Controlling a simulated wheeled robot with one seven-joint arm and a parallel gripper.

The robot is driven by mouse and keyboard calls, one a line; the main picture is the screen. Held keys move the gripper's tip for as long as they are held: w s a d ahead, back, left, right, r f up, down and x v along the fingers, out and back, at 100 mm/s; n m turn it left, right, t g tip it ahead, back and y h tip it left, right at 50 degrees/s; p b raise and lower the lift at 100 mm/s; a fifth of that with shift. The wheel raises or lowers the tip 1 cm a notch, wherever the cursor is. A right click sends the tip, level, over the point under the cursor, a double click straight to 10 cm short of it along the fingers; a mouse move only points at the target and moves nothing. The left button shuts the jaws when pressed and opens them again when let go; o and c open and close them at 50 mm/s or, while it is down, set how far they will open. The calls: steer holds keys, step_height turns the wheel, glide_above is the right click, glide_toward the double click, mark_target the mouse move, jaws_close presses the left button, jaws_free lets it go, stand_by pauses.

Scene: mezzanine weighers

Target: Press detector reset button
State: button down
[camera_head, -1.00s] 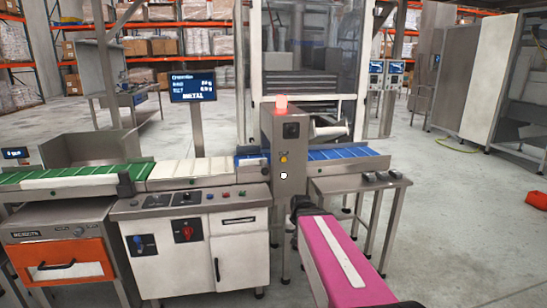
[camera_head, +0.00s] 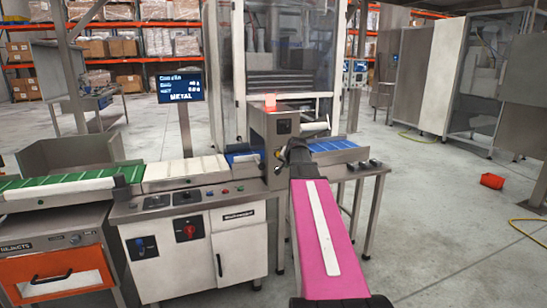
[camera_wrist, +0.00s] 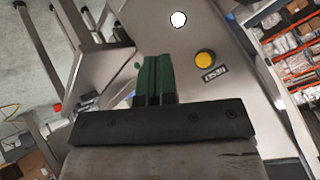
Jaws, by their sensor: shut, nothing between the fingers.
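The metal detector (camera_head: 258,127) is a grey steel housing over the conveyor with a red lamp (camera_head: 270,101) lit on top. In the wrist view its grey panel (camera_wrist: 215,105) carries a round yellow button (camera_wrist: 205,59) beside a dark label that seems to read RESET. A white round spot (camera_wrist: 178,19) is above the button in that picture. My gripper (camera_wrist: 157,60) has green fingers, shut and empty, to the left of the button and apart from it in the picture. In the head view the dark end of my arm (camera_head: 298,152) is at the detector's right side, covering part of it.
A conveyor with green (camera_head: 60,188), white and blue (camera_head: 333,145) belt sections runs through the detector. A screen (camera_head: 181,84) behind reads METAL. A white control cabinet (camera_head: 190,247) stands below. A side table (camera_head: 372,168) is at right; open floor lies beyond.

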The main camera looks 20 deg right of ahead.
mark_target(278, 154)
steer(key=shift+w, duration=0.15)
steer(key=w, duration=0.8)
steer(key=shift+w+a, duration=0.15)
steer(key=shift+w, duration=0.1)
steer(key=shift+w, duration=0.15)
stand_by(2.1)
steer(key=shift+w, duration=0.3)
steer(key=shift+w, duration=0.4)
stand_by(0.7)
stand_by(0.3)
steer(key=shift+s, duration=0.85)
